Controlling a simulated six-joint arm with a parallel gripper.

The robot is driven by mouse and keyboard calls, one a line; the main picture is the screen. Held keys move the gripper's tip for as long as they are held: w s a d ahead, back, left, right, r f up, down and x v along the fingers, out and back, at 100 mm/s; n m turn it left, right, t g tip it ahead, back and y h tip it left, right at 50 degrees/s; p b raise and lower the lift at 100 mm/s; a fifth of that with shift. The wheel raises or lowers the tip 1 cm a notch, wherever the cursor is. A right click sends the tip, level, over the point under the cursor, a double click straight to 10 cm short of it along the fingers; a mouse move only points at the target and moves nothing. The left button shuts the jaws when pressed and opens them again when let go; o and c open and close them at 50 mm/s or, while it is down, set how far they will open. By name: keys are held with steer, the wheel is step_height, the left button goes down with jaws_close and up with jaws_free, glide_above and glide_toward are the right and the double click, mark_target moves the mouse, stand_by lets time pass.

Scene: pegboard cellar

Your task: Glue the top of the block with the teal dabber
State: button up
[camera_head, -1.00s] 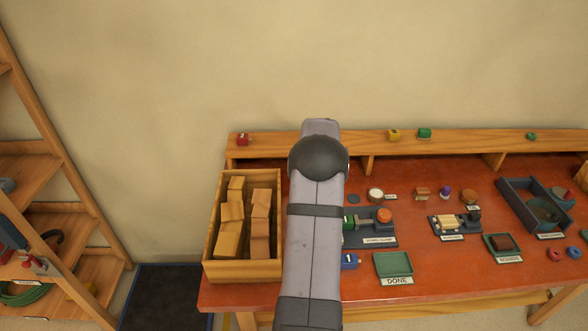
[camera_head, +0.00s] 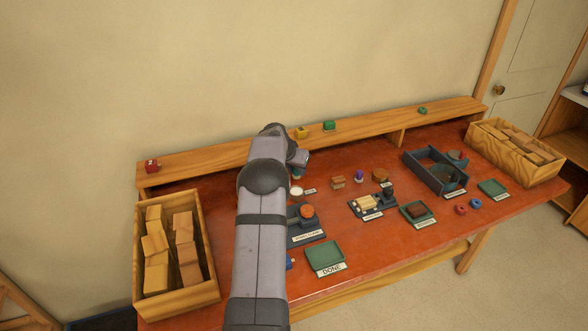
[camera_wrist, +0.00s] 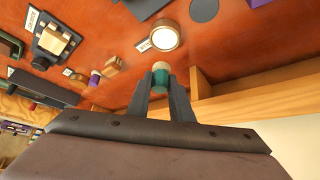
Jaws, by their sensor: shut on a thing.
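My gripper (camera_wrist: 160,92) is shut on the teal dabber (camera_wrist: 160,78), whose pale round tip points away from the wrist. In the head view my gripper (camera_head: 299,165) is small above the back of the bench, and the dabber (camera_head: 297,175) is partly seen below it. A round pot with a pale top (camera_head: 296,191) stands just below the gripper; it also shows beyond the dabber in the wrist view (camera_wrist: 165,36), apart from it. A dark fixture (camera_head: 308,228) bears a piece with a round orange-brown top (camera_head: 306,211). I cannot tell for sure whether that is the block.
A crate of wooden blocks (camera_head: 210,290) stands at the left and another (camera_head: 470,140) at the right. A wooden ledge (camera_head: 220,157) runs along the back. A green DONE tray (camera_head: 324,256), a small wooden piece (camera_head: 338,182) and a purple item (camera_head: 359,175) are on the bench.

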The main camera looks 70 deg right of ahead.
steer(key=shift+f+b, duration=1.2)
steer(key=shift+f, duration=1.7)
steer(key=shift+f+b, duration=0.5)
steer(key=shift+f, duration=0.05)
steer(key=shift+r, duration=0.1)
steer(key=shift+r+p, duration=1.75)
steer(key=shift+r, duration=1.7)
